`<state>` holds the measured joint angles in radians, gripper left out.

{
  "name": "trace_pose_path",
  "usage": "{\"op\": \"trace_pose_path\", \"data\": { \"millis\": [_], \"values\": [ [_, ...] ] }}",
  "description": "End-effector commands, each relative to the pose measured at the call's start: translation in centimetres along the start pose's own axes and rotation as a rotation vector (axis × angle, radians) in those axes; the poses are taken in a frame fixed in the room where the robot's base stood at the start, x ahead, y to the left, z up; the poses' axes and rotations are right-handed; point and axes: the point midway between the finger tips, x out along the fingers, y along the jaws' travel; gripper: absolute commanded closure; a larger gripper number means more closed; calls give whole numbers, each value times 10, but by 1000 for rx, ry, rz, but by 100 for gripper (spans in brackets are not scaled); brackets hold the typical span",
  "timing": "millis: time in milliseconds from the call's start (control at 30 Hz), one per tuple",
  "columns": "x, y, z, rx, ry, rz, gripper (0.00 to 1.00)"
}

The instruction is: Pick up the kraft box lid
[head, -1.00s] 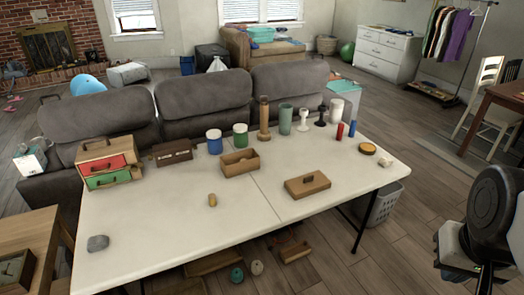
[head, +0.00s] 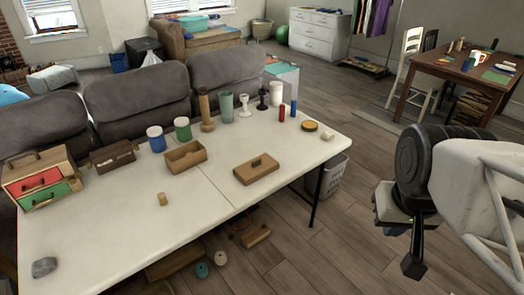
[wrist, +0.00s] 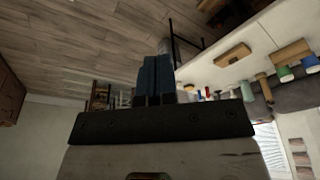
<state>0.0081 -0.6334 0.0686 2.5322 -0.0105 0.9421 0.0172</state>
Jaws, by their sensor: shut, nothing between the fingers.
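My gripper (head: 413,265) hangs fingers down beyond the table's right edge, well apart from the lid. In the wrist view its two dark fingers (wrist: 155,78) are together and hold nothing.
The table (head: 120,240) carries a drawer chest (head: 40,180), several jars and holders along the back, a small tan cylinder (head: 162,199) and a grey stone (head: 44,267). Floor around my gripper is clear.

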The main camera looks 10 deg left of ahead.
Motion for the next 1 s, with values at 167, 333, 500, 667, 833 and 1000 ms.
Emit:
{"op": "trace_pose_path", "data": {
  "millis": [167,333,500,667,833,1000],
  "values": [
    [0,0,0,0,0,0,100],
    [0,0,0,0,0,0,100],
    [0,0,0,0,0,0,76],
    [0,0,0,0,0,0,57],
    [0,0,0,0,0,0,57],
    [0,-1,-3,3,-1,0,57]
  ]
}}
